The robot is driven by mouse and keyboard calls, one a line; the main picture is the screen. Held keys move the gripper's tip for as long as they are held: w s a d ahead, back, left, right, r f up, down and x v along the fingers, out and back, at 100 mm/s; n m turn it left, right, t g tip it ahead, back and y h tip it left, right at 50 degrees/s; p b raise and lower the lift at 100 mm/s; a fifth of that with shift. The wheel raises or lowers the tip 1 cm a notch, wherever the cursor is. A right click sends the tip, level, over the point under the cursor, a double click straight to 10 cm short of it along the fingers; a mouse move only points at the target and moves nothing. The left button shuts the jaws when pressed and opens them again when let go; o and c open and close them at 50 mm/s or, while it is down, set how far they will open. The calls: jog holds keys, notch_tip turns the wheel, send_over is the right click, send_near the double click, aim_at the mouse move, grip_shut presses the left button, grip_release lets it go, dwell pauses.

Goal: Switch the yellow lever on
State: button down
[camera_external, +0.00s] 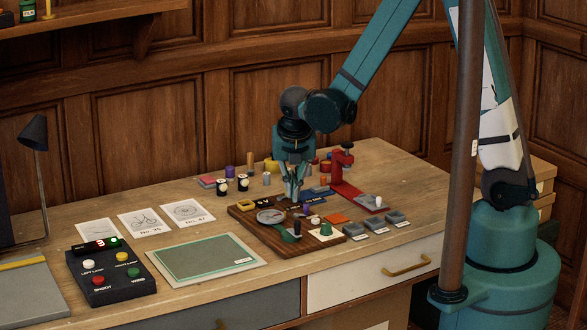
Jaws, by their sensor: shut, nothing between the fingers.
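My gripper (292,194) points down over the brown wooden board (262,234) on the desk, with its fingers together and empty. A yellow lever is not clearly identifiable at this size. A small yellow piece (246,205) shows at the board's back left edge, left of my gripper. A yellow round knob (122,257) sits on the dark control box (112,286) at the front left, beside white, red and green knobs. Whether either one is a lever, and its on or off position, I cannot tell. My gripper is far from the control box.
A red stand (342,172) rises right of my gripper. Small grey trays (376,228) lie at the board's right. Small jars (222,186) stand behind the board.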

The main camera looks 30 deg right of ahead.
jog(key=shift+w+a, duration=0.15)
jog(key=shift+a, duration=0.05)
dwell(0.3)
jog(key=shift+w+a, duration=0.25)
jog(key=shift+a, duration=0.25)
jog(key=shift+s, duration=0.1)
dwell(0.3)
jog(key=shift+s+b, duration=0.3)
jog(key=shift+s, duration=0.6)
jog(key=shift+s+d, duration=0.1)
jog(key=shift+s, duration=1)
jog(key=d+p+v, duration=0.1)
jog(key=p+v, duration=0.1)
jog(key=v, duration=0.7)
jog(key=shift+s+d+r, duration=0.2)
jog(key=shift+d+r, duration=0.1)
jog(key=shift+r, duration=0.2)
